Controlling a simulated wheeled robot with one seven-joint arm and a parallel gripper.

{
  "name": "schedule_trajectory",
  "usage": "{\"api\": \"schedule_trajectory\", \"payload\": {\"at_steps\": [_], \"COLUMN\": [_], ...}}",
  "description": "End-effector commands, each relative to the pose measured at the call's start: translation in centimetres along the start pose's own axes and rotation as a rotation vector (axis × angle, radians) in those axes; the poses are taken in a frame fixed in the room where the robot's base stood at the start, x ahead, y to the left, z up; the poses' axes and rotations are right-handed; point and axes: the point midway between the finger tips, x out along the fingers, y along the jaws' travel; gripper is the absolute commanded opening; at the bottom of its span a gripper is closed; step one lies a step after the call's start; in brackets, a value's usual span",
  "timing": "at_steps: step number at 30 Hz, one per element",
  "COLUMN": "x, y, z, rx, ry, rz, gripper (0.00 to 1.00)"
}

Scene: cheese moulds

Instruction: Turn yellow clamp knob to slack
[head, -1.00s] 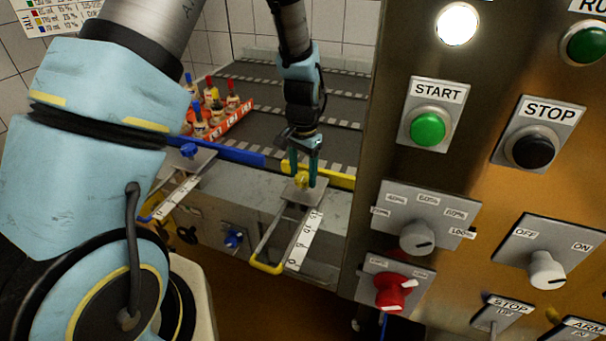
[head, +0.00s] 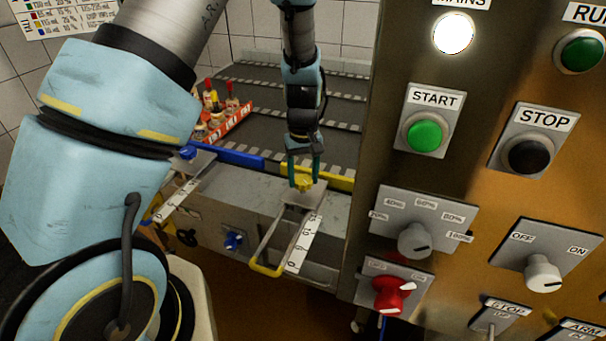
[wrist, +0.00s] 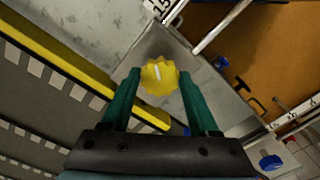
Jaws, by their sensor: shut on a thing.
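The yellow clamp knob (head: 303,185) sits on a grey metal plate (head: 296,197) beside the yellow guide rail (head: 331,181). In the wrist view the knob (wrist: 160,78) has a scalloped edge and a short white line, which runs nearly up and down the picture. My gripper (head: 303,177) has its two green fingers on either side of the knob, shut on it. In the wrist view the fingertips of my gripper (wrist: 158,80) flank the knob left and right. In the head view the fingers partly hide the knob.
A white numbered scale (head: 304,243) and a yellow-ended rod (head: 267,268) extend in front of the plate. A blue guide rail (head: 235,158) and a blue knob (head: 233,240) lie left. A control panel (head: 470,170) stands close on the right. A red crate of bottles (head: 236,119) is behind.

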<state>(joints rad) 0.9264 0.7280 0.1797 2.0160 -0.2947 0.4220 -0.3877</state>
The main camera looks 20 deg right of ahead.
Motion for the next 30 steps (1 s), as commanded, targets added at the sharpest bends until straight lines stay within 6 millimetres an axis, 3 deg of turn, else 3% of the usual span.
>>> {"api": "schedule_trajectory", "payload": {"at_steps": [15,30], "x": [-0.18,-0.06], "y": [0.14,0.19], "z": [-0.04,-0.09], "rx": [-0.450,-0.647], "ry": [0.001,0.001], "rz": [0.000,0.001], "gripper": [0.05,0.05]}}
